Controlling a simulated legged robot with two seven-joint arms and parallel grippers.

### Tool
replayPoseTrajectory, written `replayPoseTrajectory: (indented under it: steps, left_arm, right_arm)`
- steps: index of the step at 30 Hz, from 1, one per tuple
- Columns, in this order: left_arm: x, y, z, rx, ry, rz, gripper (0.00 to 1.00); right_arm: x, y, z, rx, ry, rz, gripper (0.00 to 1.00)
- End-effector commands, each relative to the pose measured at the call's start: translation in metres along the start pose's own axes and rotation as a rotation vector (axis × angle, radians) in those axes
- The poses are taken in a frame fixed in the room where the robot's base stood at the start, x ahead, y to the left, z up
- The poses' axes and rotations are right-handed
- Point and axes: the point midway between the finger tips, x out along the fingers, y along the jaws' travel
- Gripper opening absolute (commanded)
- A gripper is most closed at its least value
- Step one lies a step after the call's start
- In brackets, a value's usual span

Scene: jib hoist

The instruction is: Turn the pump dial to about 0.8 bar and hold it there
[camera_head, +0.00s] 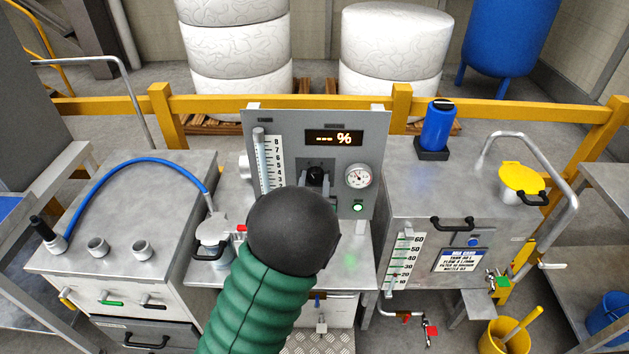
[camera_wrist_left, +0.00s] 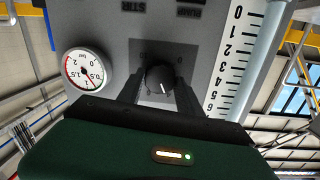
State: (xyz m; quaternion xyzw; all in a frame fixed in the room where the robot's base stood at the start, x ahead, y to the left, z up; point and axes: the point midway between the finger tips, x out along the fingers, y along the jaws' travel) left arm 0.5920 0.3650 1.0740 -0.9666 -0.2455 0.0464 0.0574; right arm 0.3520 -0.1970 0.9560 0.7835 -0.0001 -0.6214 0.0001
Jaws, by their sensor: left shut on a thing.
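The pump dial (camera_head: 315,172) is a black round knob on the grey upright panel, below the display. In the left wrist view, which is upside down, the knob (camera_wrist_left: 158,77) carries a short white pointer mark. My left gripper (camera_wrist_left: 160,92) is shut on the knob, with one dark finger at each side. In the head view my green forearm and black wrist hide most of this gripper (camera_head: 316,188). The round pressure gauge (camera_head: 359,177) is right of the knob; it also shows in the wrist view (camera_wrist_left: 84,70), but its needle is too small to read surely. My right gripper is out of view.
The display (camera_head: 334,138) reads "--- %". A level scale (camera_head: 266,160) stands left of the dial, and a green lamp (camera_head: 358,207) sits below the gauge. A steel tank (camera_head: 470,195) stands right, a blue-hosed cabinet (camera_head: 125,230) left. A yellow rail (camera_head: 215,103) runs behind.

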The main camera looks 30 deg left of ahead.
Motion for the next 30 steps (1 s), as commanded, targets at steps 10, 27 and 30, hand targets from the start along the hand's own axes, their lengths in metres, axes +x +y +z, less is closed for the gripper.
replayPoseTrajectory:
  steps: [10,27,30]
  left_arm:
    - [0.0009,0.0009,-0.0033,0.019,0.007,0.000,0.02]
    - [0.0003,0.0007,-0.0012,0.018,0.002,0.000,0.64]
    - [0.0008,0.0008,-0.0011,0.018,0.002,0.000,0.64]
  right_arm:
    - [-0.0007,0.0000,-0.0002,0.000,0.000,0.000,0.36]
    - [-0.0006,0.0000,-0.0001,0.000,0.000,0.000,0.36]
    - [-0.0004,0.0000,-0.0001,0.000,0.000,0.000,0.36]
